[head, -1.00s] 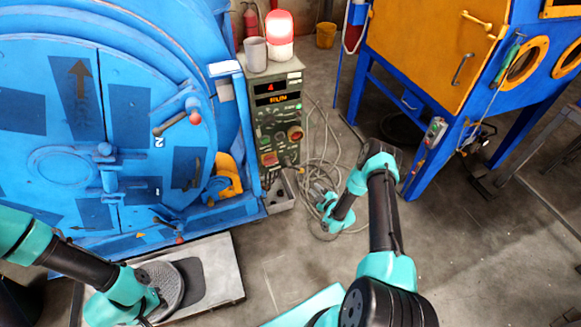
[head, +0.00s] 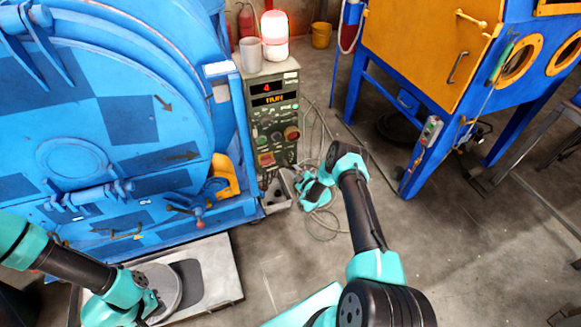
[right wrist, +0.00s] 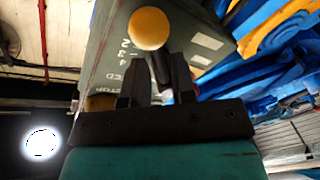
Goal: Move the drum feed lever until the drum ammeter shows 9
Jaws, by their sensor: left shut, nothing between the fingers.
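The control box (head: 275,120) stands right of the blue drum machine. Its upper display, the drum ammeter as far as I can tell, shows a red 4 (head: 267,88), with RUN lit below. In the right wrist view a lever with a round yellow knob (right wrist: 149,28) stands in front of the box's green side. Its dark stem runs down between the fingers of my right gripper (right wrist: 155,85); whether they grip it is unclear. In the head view this gripper (head: 314,190) is low beside the box. My left gripper (head: 155,303) is shut and empty over the grey platform.
The blue drum machine (head: 75,110) fills the left. An orange-and-blue cabinet (head: 425,50) stands right; floor is open between.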

